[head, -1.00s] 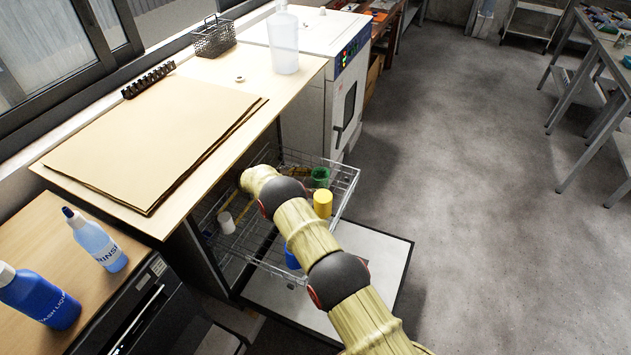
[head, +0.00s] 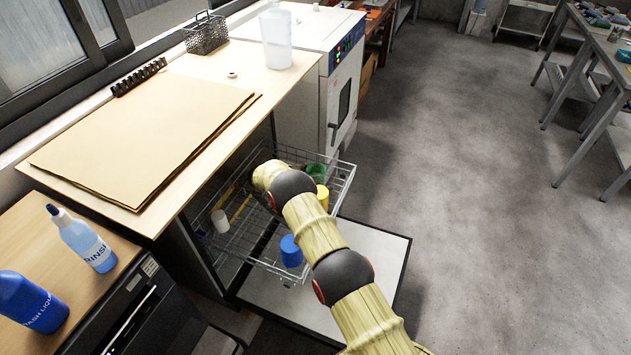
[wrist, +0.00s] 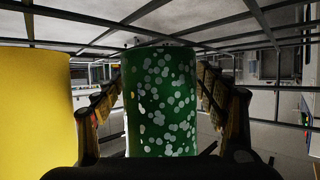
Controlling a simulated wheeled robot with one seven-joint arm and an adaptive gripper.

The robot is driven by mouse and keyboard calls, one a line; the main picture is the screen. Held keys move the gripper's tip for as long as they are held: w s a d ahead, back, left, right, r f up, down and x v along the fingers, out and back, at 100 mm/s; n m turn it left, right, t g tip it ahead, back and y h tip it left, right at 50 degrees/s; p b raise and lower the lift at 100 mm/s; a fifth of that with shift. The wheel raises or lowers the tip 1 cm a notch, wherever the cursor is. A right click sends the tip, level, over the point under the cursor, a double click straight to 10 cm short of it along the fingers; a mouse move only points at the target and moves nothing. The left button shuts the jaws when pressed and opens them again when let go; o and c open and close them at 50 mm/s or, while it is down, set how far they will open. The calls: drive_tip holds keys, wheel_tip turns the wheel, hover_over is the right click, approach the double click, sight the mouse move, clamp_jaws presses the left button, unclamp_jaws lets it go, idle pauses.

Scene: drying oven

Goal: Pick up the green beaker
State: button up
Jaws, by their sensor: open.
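The green beaker (head: 316,172) stands in the pulled-out wire rack (head: 345,183), behind the yellow beaker (head: 322,196) and partly hidden by my arm in the head view. In the wrist view the green beaker (wrist: 161,102), dotted with pale spots, fills the middle between the fingers of my gripper (wrist: 160,115). The fingers are open, one on each side of it, with a gap visible on the left. The gripper itself is hidden behind my arm in the head view.
The yellow beaker also stands close to the left finger in the wrist view (wrist: 36,110). A blue beaker (head: 291,251) and a white one (head: 220,221) are in the rack. Rack wires surround the gripper. A counter (head: 190,190) overhangs the rack's left side.

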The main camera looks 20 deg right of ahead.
drive_tip(key=shift+c, duration=1.2)
drive_tip(key=c, duration=1.1)
drive_tip(key=shift+r, duration=0.15)
drive_tip(key=shift+c, duration=0.6)
